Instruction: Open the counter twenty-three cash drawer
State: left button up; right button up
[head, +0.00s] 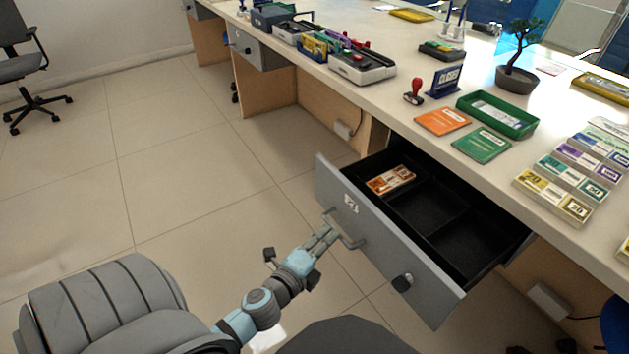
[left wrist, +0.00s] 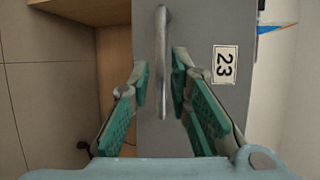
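The counter drawer (head: 385,245) with grey front is pulled well out from under the counter. Its plate (left wrist: 225,65) reads 23 in the left wrist view. The black compartment tray inside shows, with a bundle of orange-brown banknotes (head: 391,180) in the far-left compartment. The bar handle (head: 352,243) is on the front; it also shows in the left wrist view (left wrist: 162,60). My left gripper (head: 331,228) is at the handle, its green-padded fingers (left wrist: 161,85) on either side of the bar with gaps visible. My right gripper is not in view.
A black lock knob (head: 402,283) sticks out of the drawer front. On the counter above are a green tray (head: 497,115), orange and green booklets, a red stamp (head: 414,92) and banknote bundles (head: 553,200). Floor left of the drawer is clear.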

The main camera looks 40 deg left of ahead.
pick_arm(q)
jog(key=v, duration=0.7)
jog(key=shift+s, duration=0.3)
